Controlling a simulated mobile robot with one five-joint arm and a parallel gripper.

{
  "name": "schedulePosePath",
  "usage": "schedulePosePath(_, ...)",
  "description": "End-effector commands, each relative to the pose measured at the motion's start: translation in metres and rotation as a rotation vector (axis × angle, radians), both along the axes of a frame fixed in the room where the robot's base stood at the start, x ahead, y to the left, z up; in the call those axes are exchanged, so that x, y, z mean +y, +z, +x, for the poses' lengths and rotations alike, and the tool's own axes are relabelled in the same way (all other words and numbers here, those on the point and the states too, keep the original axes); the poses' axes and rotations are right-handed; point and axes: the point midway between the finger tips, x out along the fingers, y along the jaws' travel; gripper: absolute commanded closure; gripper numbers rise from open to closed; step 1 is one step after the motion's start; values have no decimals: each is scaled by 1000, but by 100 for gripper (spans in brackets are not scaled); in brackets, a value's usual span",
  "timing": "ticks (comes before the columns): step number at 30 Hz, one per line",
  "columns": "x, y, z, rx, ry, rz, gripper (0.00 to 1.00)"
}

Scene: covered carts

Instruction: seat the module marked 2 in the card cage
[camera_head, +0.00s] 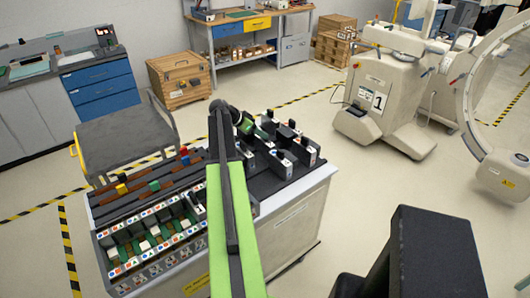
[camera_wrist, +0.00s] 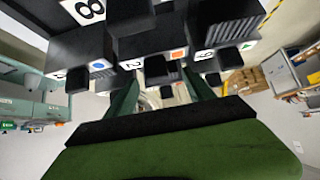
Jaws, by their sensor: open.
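The module marked 2 (camera_wrist: 152,66) is a dark block with a white label and an orange square. It is at the middle of the wrist view, straight ahead of my gripper (camera_wrist: 160,88). My green fingers are apart on either side of its line, with nothing held; I cannot tell whether they reach around it. In the head view my gripper (camera_head: 246,127) is over the modules at the right of the cart, and I cannot single out module 2 there. The card cage (camera_head: 150,236), with labelled slots, is at the cart's front left.
Dark rails with coloured blocks (camera_head: 150,186) lie behind the cage.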

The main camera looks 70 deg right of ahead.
Motion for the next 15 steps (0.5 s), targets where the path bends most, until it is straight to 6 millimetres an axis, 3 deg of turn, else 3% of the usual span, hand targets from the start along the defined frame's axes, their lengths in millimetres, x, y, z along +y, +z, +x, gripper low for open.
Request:
schedulePosePath(9, -26, -35, -23, 0, -1, 0, 38)
schedulePosePath(15, -28, -33, -26, 0, 1, 0, 38)
